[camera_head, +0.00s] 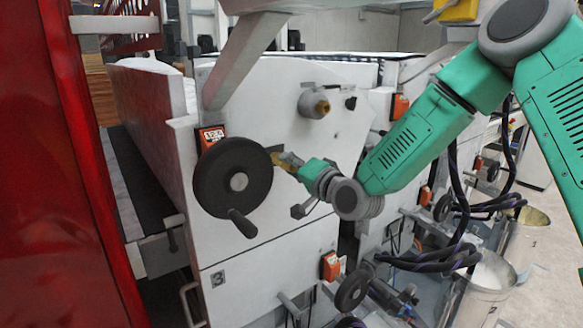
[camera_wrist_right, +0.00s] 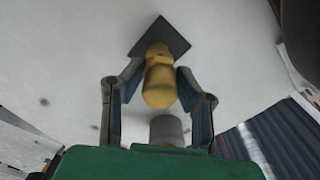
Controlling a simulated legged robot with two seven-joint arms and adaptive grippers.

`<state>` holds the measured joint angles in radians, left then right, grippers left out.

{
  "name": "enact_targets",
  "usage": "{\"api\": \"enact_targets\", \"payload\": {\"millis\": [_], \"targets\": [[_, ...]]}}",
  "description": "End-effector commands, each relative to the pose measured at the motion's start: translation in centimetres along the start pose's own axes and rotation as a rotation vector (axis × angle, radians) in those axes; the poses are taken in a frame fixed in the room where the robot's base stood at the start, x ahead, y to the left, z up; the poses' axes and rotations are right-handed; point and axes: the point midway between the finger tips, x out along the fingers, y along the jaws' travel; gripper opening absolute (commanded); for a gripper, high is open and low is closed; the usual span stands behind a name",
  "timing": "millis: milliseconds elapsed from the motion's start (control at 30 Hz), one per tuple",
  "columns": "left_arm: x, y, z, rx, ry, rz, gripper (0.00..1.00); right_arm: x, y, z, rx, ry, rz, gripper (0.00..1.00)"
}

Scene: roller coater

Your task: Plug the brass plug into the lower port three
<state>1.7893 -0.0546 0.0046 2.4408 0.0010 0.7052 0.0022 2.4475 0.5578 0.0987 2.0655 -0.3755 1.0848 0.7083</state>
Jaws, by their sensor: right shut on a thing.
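The brass plug (camera_wrist_right: 158,82) sits between the two fingers of my right gripper (camera_wrist_right: 160,88) in the wrist view, and the fingers close on its sides. Its far end meets a dark square plate (camera_wrist_right: 176,40) on the white panel; I cannot tell whether it is inside a port or just against it. In the head view my right gripper (camera_head: 292,162) is at the white panel, just right of the black handwheel, with a bit of the brass plug (camera_head: 286,159) showing. No port number is readable there. My left gripper is not in view.
The black handwheel (camera_head: 233,182) with its crank handle stands close to the gripper. A grey knob with a brass end (camera_head: 316,105) sticks out above. Orange boxes (camera_head: 331,266), dark hoses (camera_head: 455,235) and metal bins (camera_head: 485,275) lie to the right and below. A red panel (camera_head: 60,170) is at left.

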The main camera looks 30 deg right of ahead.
Motion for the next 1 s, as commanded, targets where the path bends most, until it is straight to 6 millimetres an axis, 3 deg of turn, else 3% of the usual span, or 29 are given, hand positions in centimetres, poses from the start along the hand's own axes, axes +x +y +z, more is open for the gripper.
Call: {"api": "enact_targets", "payload": {"millis": [267,300,333,367,767,1000], "targets": [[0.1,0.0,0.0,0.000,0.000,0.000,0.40,0.4,-0.2,0.2,-0.001,-0.003,-0.003,0.00],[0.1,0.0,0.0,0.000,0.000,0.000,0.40,0.4,-0.2,0.2,-0.001,-0.003,-0.003,0.38],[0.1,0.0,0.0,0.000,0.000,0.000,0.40,0.4,-0.2,0.2,-0.001,-0.003,-0.002,0.48],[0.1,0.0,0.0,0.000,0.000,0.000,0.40,0.4,-0.2,0.2,-0.001,-0.003,-0.002,0.52],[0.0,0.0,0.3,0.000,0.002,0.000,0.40,-0.3,0.0,0.0,0.003,-0.002,-0.001,0.52],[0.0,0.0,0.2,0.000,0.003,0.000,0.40,-4.8,0.0,0.0,0.005,-0.002,-0.001,0.52]]}}
